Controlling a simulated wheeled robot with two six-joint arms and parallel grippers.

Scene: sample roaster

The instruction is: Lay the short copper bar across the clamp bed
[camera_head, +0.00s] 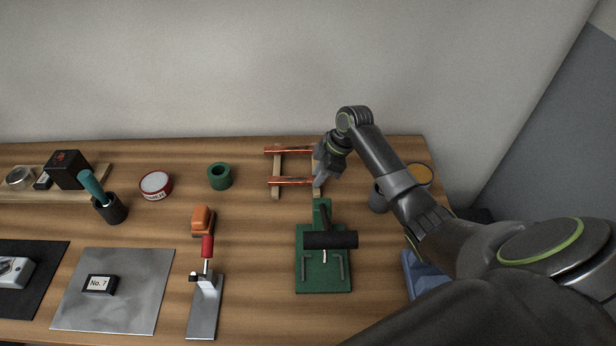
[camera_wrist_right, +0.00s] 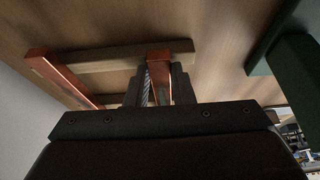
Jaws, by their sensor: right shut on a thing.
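Two copper bars lie across a wooden rack at the back; the back one (camera_head: 285,150) is free, and it also shows in the wrist view (camera_wrist_right: 62,78). My right gripper (camera_head: 319,178) is shut on the right end of the front copper bar (camera_head: 287,181), which shows between the fingers in the wrist view (camera_wrist_right: 159,62). This bar still appears to lie on the rack. A grey metal plate with a red-handled clamp (camera_head: 205,308) stands left of centre; its bed looks empty. My left gripper is not in view.
The wooden rack (camera_head: 277,165) is partly hidden by my gripper. A green fixture (camera_head: 311,280) with a black crossbar stands in front of it. An orange block (camera_head: 202,218) sits behind the clamp, with a green ring (camera_head: 219,176) farther back. Bare tabletop lies between clamp and fixture.

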